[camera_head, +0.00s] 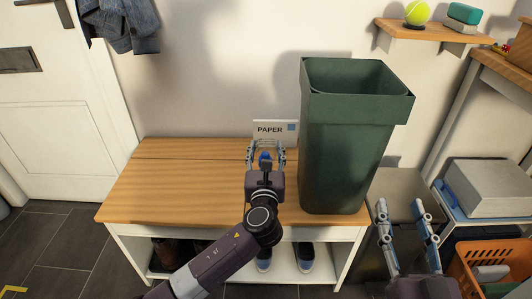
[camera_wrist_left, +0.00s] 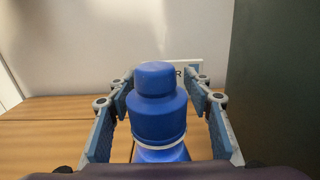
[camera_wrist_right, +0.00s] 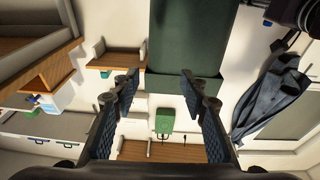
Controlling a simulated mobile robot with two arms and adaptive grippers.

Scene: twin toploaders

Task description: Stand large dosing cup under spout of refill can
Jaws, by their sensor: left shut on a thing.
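My left gripper (camera_head: 266,149) is shut on a blue bottle-shaped object (camera_wrist_left: 157,105) with a rounded cap and a pale ring low on its body. It appears upright between the fingers, over the back of the wooden bench, and shows small and blue in the head view (camera_head: 265,158). Its lower part is hidden by my gripper, so I cannot tell if it touches the bench. My right gripper (camera_head: 400,205) is open and empty at the lower right, beyond the bench's right end. I cannot make out a dosing cup or a refill can with a spout in any view.
The wooden bench (camera_head: 165,180) is bare on its left. A tall green bin (camera_head: 345,150) stands on its right end, close beside my left gripper. A PAPER sign (camera_head: 270,129) is behind the gripper. An orange crate (camera_head: 480,262) and a grey box (camera_head: 490,185) are at right.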

